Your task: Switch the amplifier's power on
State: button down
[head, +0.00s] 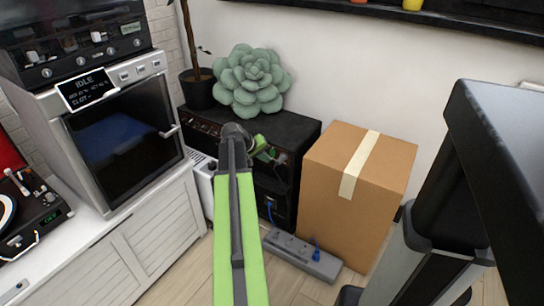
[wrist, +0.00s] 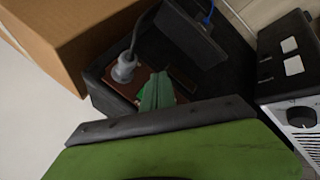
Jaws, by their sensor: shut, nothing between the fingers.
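The amplifier (head: 293,130) is a black box with a brown control panel along its upper front edge, standing on the floor against the wall. In the wrist view, its brown panel (wrist: 112,80) shows a grey cable plug (wrist: 123,69) standing in it. My gripper (head: 265,150) reaches over to the right part of this panel. In the wrist view, the green fingertips (wrist: 156,88) are shut with nothing between them, close to the panel beside the plug. I cannot tell whether they touch it. My fingers and arm hide part of the panel, and I cannot make out the power switch or its state.
A succulent (head: 250,80) sits on the amplifier. A cardboard box (head: 330,185) stands close on its right, and a grey power strip (head: 300,257) lies on the floor in front. A white cabinet (head: 150,235) is at the left. A black-topped stand (head: 500,150) rises at the right.

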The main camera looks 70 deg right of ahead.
jog(key=shift+d, duration=0.1)
dwell(0.3)
jog(key=shift+s+d, duration=0.15)
jog(key=shift+d, duration=0.2)
jog(key=shift+d, duration=0.25)
dwell(0.5)
jog(key=shift+w+a, duration=0.2)
jog(key=shift+a, duration=0.5)
jog(key=shift+a, duration=0.1)
jog(key=a, duration=0.1)
jog(key=w+a, duration=0.1)
jog(key=a, duration=0.2)
jog(key=shift+w+a+r+p, duration=0.15)
jog(key=shift+a+r+p, duration=0.15)
jog(key=shift+r, duration=0.05)
dwell(0.4)
